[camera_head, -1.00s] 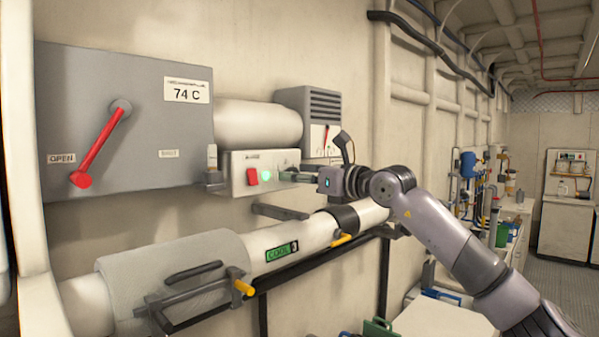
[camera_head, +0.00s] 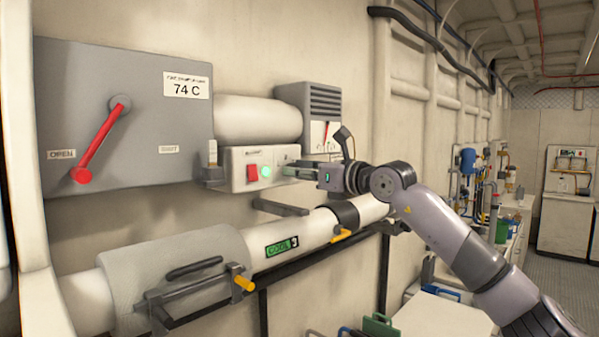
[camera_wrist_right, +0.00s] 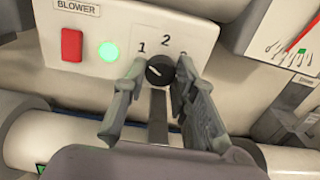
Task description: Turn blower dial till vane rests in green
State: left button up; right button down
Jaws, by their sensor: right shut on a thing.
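The white blower panel (camera_head: 246,168) on the wall carries a red switch and a lit green lamp. In the right wrist view, the black blower dial (camera_wrist_right: 159,72) sits below the numbers 1 and 2. Its white mark points up and left, toward the 1 side. My right gripper (camera_wrist_right: 161,70) has one finger on each side of the dial and is shut on it. In the head view my right gripper (camera_head: 300,170) hides the dial. My left gripper is not in view.
A grey box with a red lever (camera_head: 98,145) is mounted left of the panel. A grey louvred vent (camera_head: 322,103) stands above the gripper. A white pipe with a yellow-handled clamp (camera_head: 243,283) runs below. A worktop (camera_head: 440,318) lies lower right.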

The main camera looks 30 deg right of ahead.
jog(key=shift+r+m+b, duration=0.1)
jog(key=shift+m+b, duration=2.85)
jog(key=shift+m, duration=2.95)
jog(key=c, duration=1.3)
grip_release()
